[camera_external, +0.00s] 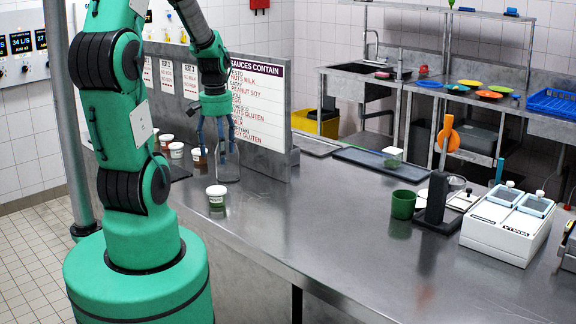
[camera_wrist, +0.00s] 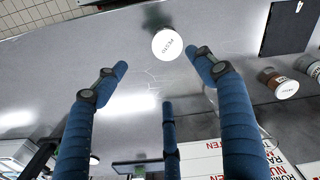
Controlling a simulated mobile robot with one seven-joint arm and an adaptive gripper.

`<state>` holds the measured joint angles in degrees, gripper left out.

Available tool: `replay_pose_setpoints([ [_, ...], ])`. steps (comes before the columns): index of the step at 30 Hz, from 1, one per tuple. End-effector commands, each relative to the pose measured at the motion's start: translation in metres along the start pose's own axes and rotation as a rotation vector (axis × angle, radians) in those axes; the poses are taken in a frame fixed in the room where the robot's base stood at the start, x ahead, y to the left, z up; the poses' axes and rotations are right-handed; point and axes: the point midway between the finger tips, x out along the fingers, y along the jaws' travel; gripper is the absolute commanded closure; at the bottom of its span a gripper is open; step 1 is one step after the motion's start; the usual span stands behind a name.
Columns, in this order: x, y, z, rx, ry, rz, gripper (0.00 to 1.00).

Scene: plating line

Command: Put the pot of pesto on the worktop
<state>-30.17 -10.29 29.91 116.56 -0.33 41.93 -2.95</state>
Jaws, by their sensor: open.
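A small pot with a white lid (camera_external: 216,196) stands upright on the steel worktop (camera_external: 300,220), near its front left edge. In the wrist view the lid of this pot (camera_wrist: 167,44) lies just beyond the fingertips; its printed word is too small to read surely. My gripper (camera_external: 220,148) points down above the worktop, behind the pot, with its blue fingers spread. In the wrist view my gripper (camera_wrist: 158,76) is open, with nothing held between its fingers. The pot stands apart from the fingers.
A clear glass vessel (camera_external: 228,166) stands under my gripper. Several lidded pots (camera_external: 176,150) stand behind, left of the sauce sign (camera_external: 258,98). A green cup (camera_external: 403,204) and white scale-like unit (camera_external: 508,222) stand right. The middle front of the worktop is clear.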

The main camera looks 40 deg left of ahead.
Motion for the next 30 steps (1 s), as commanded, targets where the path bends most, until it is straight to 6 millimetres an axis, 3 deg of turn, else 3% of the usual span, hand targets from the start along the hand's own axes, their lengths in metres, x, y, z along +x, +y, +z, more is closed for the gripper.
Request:
replay_pose_setpoints([
  [8, -0.089, 0.06, 0.034, 0.15, 0.121, 0.018, 0.3],
  [18, -0.188, 0.118, 0.12, 0.364, 0.287, 0.069, 0.3],
  [24, -0.226, 0.134, 0.176, 0.478, 0.376, 0.109, 0.3],
  [30, -0.243, 0.137, 0.212, 0.55, 0.429, 0.138, 0.3],
])
